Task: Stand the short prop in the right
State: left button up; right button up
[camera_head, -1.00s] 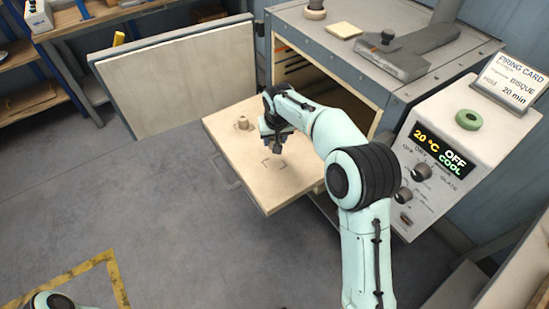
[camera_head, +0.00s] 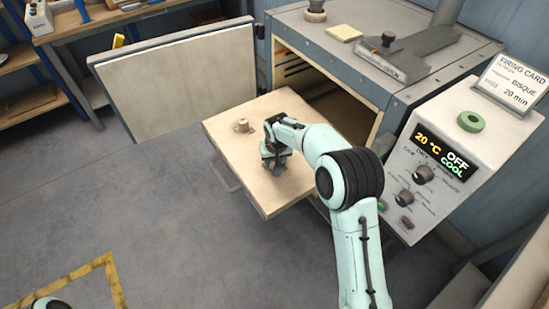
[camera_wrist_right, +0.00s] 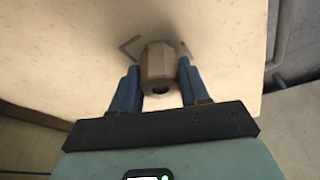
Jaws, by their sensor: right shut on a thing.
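My right gripper (camera_head: 275,163) is low over the near right part of the board. In the right wrist view, the gripper (camera_wrist_right: 157,88) is shut on another short prop (camera_wrist_right: 158,64), a pale stubby piece with a dark hole in its end. Dark corner marks (camera_wrist_right: 129,46) on the board show on both sides of this prop. I cannot tell whether it touches the board. My left gripper is out of view.
The dryer's open door (camera_head: 180,90) stands to the left. The control panel (camera_head: 435,165), showing 20 °C, OFF and COOL, is to the right, with a green ring (camera_head: 471,121) on top. The board's handle (camera_head: 225,177) sticks out in front.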

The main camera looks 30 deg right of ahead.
jog(key=o, duration=1.1)
jog(key=shift+f, duration=0.1)
jog(key=v, duration=1.2)
